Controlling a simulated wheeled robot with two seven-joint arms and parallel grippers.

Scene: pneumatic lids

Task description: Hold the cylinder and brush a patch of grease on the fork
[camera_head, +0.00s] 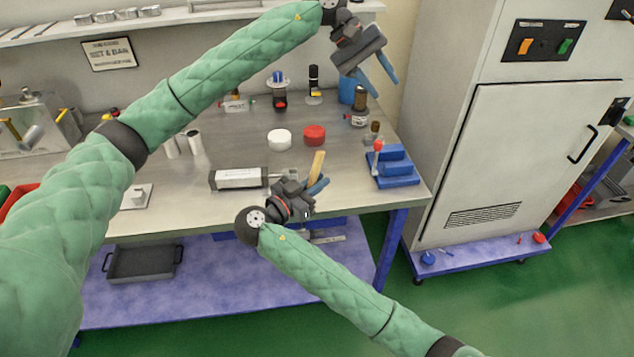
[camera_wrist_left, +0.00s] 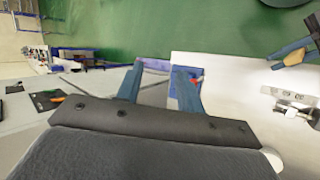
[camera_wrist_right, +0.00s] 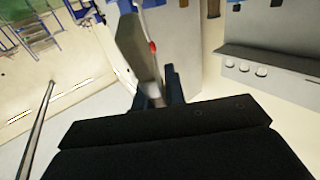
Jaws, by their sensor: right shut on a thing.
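The grey cylinder (camera_head: 238,178) with a white label lies on the bench at front centre, its rod pointing right. It also shows in the left wrist view (camera_wrist_left: 292,98). The fork at the rod's end is partly hidden by my right gripper (camera_head: 318,178), which is shut on a tan wooden-handled tool, seemingly the brush (camera_head: 317,163). Its bristles cannot be made out. My left gripper (camera_head: 377,76) is open and empty, high above the bench's back right. A white round tin (camera_head: 279,140) and a red round tin (camera_head: 314,135) stand behind the cylinder; their contents are unclear.
A blue stand (camera_head: 395,165) with a red-tipped part sits at the bench's right edge. Several bottles stand behind it, including a brown one (camera_head: 360,98). A small white block (camera_head: 137,197) lies left of the cylinder. A large grey cabinet (camera_head: 530,150) stands right of the bench.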

